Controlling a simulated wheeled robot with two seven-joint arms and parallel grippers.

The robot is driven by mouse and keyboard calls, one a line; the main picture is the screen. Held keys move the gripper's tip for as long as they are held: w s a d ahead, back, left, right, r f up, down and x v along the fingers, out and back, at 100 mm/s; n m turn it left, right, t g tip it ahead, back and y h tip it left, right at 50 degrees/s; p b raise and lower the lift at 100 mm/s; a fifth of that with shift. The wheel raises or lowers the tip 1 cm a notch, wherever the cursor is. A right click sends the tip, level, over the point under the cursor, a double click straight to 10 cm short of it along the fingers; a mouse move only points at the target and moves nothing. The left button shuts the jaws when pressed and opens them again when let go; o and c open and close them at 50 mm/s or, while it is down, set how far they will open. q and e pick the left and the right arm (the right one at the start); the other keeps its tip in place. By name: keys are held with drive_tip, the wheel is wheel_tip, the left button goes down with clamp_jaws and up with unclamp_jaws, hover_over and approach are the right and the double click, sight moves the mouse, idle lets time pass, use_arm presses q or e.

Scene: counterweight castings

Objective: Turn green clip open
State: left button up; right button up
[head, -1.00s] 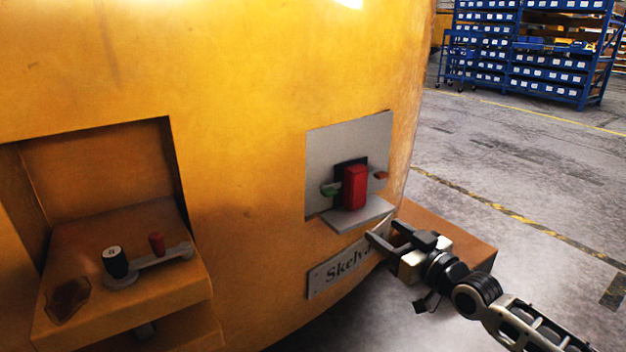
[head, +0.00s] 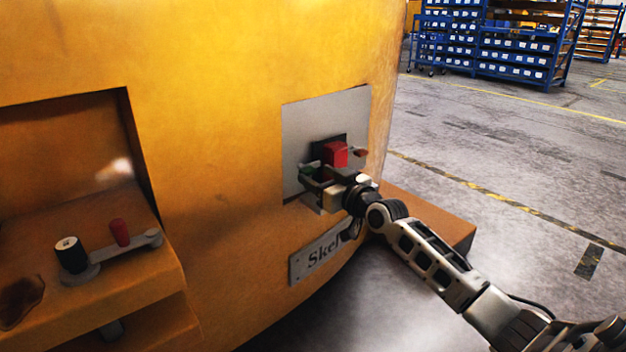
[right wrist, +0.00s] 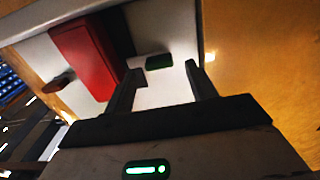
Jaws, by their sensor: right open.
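The green clip (right wrist: 159,62) is a small dark green piece on the grey panel (head: 300,128), left of a red block (head: 335,154). In the head view it is partly hidden behind my right gripper (head: 316,178). In the right wrist view the right gripper (right wrist: 163,86) is open, with its two fingers reaching toward the panel. The green clip shows between and just beyond the fingertips, nearer the left finger; I cannot tell whether they touch. The red block (right wrist: 84,60) is beside the left finger. My left gripper is not in view.
A reddish-brown clip (right wrist: 58,83) sits on the other side of the red block. A nameplate (head: 318,257) is below the panel. At left, a recess in the yellow casting (head: 215,150) holds a lever with black (head: 71,255) and red (head: 120,232) knobs. Blue shelving (head: 520,50) stands far behind.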

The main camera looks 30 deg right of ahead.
sight(312, 169)
drive_tip(key=shift+w+a+b, duration=0.1)
drive_tip(key=shift+w+b, duration=0.2)
drive_tip(key=shift+w, duration=1.05)
drive_tip(key=c, duration=1)
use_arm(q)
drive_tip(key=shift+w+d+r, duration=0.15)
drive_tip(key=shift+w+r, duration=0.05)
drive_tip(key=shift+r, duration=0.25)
